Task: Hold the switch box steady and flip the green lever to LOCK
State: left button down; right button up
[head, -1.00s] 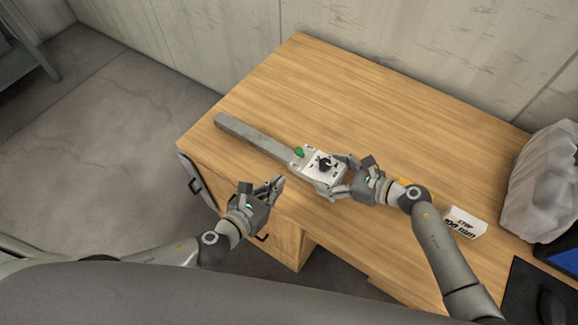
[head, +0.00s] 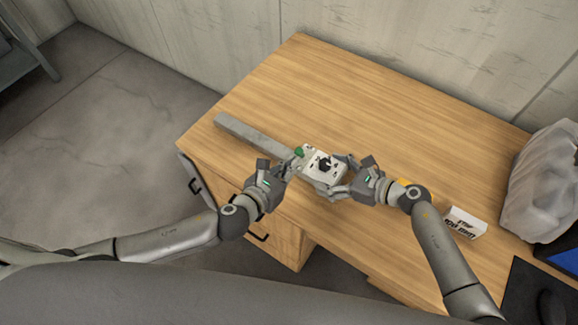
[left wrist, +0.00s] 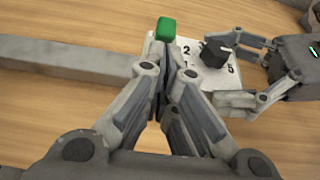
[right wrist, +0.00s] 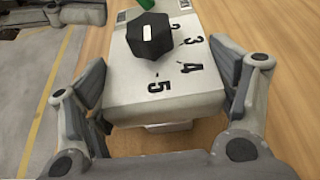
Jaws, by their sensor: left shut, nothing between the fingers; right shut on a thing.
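The white switch box (head: 322,174) lies on the desk with a black knob (right wrist: 150,37) and printed numbers on its top. The green lever (head: 299,151) stands at its left end; it also shows in the left wrist view (left wrist: 166,28). My right gripper (head: 342,176) is shut on the switch box, with one finger along each side at the right end (right wrist: 178,80). My left gripper (head: 291,163) is shut and empty, its fingertips close beside the lever (left wrist: 160,55). I cannot tell whether they touch it. The lever's base is partly hidden.
A long grey bar (head: 255,136) extends left from the box across the desk (head: 380,110). A white sign block (head: 465,222) stands by my right forearm. A wrapped pale bundle (head: 545,180) and a dark mat (head: 535,290) lie at the right. The back of the desk is clear.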

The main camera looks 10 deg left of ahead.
aim_at(300, 150)
pick_arm(q)
jog(key=shift+w+r, duration=0.1)
jog(key=w+r+g+y, duration=0.1)
jog(key=g, duration=0.1)
jog(key=w+r+g+y, duration=0.1)
jog(key=g, duration=0.1)
jog(key=w+d+r+g, duration=0.1)
jog(key=g, duration=0.1)
jog(key=shift+d+r+y, duration=0.1)
jog(key=shift+r+y, duration=0.1)
jog(key=shift+y, duration=0.2)
jog(key=shift+s+f+g, duration=0.1)
jog(key=shift+g, duration=0.3)
jog(key=shift+r, duration=0.2)
jog(key=shift+r, duration=0.6)
jog(key=shift+s, duration=0.1)
